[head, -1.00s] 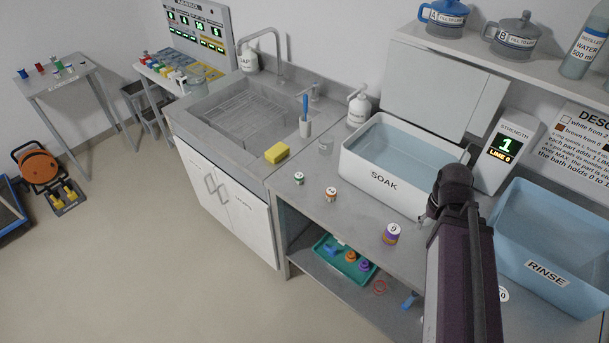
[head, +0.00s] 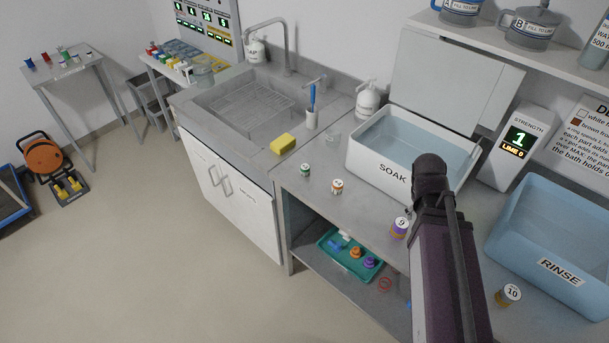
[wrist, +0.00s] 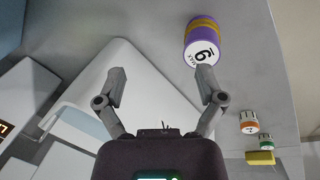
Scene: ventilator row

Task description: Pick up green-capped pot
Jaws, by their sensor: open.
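The green-capped pot (head: 305,170) is a small white pot with a green band, upright on the grey counter near the sink. In the wrist view it shows small at the lower right (wrist: 270,142), just above the yellow sponge. My gripper (wrist: 161,82) is open, with nothing between its fingers. It is well apart from the green-capped pot. The purple pot 9 (wrist: 204,42) is much closer, beside the right finger's tip. In the head view my arm mostly hides the gripper.
An orange-banded pot (head: 337,187) stands between the green-capped pot and pot 9. Pot 10 (head: 508,295) stands at right. The SOAK tub (head: 378,172) and RINSE tub (head: 560,268) edge the counter. The yellow sponge (head: 282,144) lies by the sink.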

